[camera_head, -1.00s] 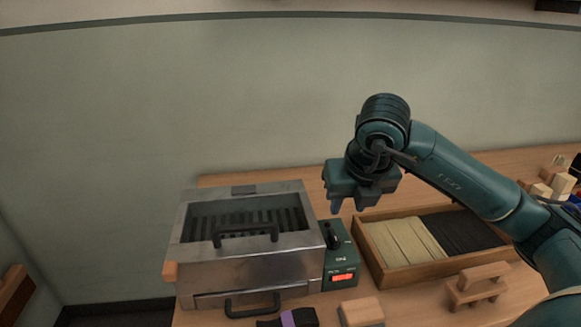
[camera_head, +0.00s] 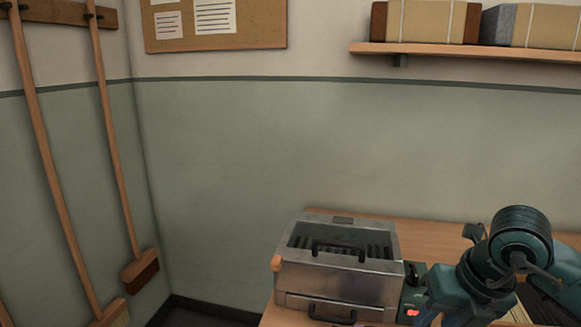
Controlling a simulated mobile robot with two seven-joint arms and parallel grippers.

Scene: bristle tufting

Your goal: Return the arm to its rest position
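My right arm is at the lower right, with its dark teal wrist and gripper (camera_head: 452,302) over the bench, in front of the right side of the metal machine. The fingers point down to the bottom edge of the view and are largely out of sight, so I cannot tell whether they are open or shut. I see nothing held in them. My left gripper is not in view.
A metal box machine (camera_head: 340,273) with a slotted top and black handles stands on the wooden bench (camera_head: 433,240). A green control box (camera_head: 411,290) with a red display is beside it. Brooms (camera_head: 118,160) hang at the left. A shelf (camera_head: 470,50) holds wrapped blocks.

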